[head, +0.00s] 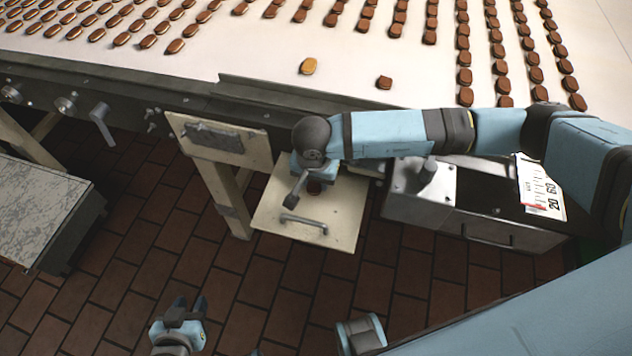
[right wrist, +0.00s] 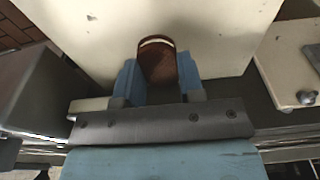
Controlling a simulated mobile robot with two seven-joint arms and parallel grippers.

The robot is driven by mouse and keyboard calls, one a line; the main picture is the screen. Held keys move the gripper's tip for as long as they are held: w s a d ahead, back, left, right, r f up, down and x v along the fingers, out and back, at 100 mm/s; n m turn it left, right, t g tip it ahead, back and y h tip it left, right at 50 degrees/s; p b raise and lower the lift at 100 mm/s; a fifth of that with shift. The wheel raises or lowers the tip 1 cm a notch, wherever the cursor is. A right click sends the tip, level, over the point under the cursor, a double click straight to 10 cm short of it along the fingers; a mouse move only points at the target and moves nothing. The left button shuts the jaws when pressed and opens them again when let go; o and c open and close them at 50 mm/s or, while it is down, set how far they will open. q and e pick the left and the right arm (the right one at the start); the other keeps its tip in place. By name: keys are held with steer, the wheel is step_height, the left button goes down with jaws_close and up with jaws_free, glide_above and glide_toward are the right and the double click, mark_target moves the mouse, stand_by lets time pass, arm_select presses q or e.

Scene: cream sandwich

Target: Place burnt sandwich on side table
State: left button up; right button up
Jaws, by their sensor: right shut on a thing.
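My right gripper (head: 316,186) is shut on a dark brown sandwich (right wrist: 158,62). In the right wrist view the sandwich sits between the two blue fingers, with a pale curved line near its far end. In the head view it is mostly hidden by the gripper. It is over a cream panel (head: 275,217) with a metal handle; I cannot tell whether it touches it. A grey, stone-patterned table (head: 38,210) stands at the left. My left gripper (head: 187,306) is low over the floor, apart from everything; its finger gap is unclear.
A white conveyor (head: 250,55) holds rows of brown sandwiches, with a lighter one (head: 308,66) near the front. Levers and knobs line its dark edge. A metal box (head: 470,205) stands right of the panel. The tiled floor (head: 130,230) between is clear.

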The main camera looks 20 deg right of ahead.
mark_target(314, 187)
steer(key=shift+f, duration=1.2)
steer(key=shift+f, duration=0.2)
steer(key=o, duration=0.9)
steer(key=r, duration=0.8)
steer(key=s+r, duration=0.1)
steer(key=r, duration=0.3)
steer(key=shift+s+a+r+b, duration=0.1)
steer(key=shift+a+r+b, duration=0.1)
steer(key=shift+a+b, duration=0.2)
steer(key=shift+f, duration=0.1)
